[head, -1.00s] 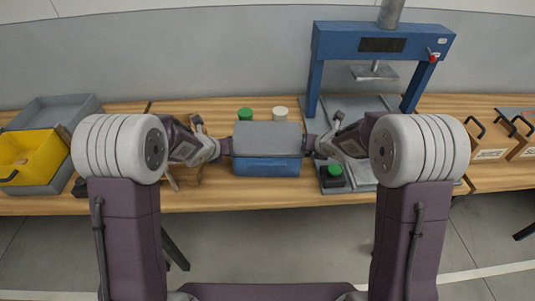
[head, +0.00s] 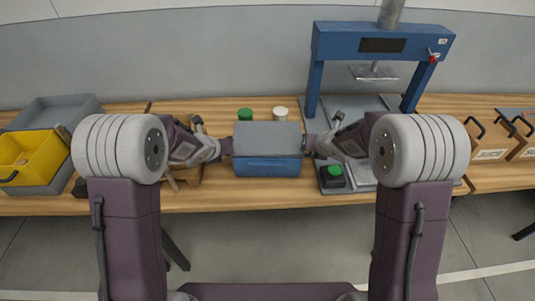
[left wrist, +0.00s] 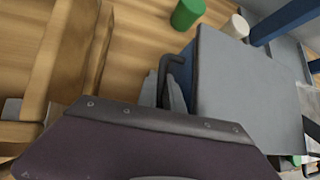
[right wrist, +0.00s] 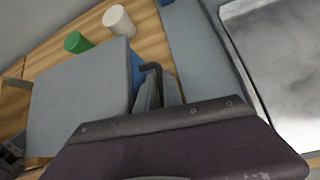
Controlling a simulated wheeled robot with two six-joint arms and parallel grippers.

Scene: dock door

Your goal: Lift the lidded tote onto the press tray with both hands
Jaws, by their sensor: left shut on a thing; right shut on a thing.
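The tote (head: 267,167) is blue with a grey lid (head: 267,138) and looks level at the middle of the bench. I cannot tell whether its bottom touches the bench. My left gripper (head: 228,147) is shut on its left side handle, a dark bar in the left wrist view (left wrist: 168,85). My right gripper (head: 308,145) is shut on the right side handle, also seen in the right wrist view (right wrist: 155,90). The grey press tray (head: 366,176) lies right of the tote under the blue press (head: 383,42), partly hidden by my right arm.
A black box with a green button (head: 332,176) stands close right of the tote. Green (head: 245,114) and white (head: 280,113) cylinders stand behind it. A wooden holder (head: 186,176) and a yellow bin (head: 28,155) are left. Wooden boxes (head: 488,145) are far right. The press plate (head: 373,73) hangs above the tray.

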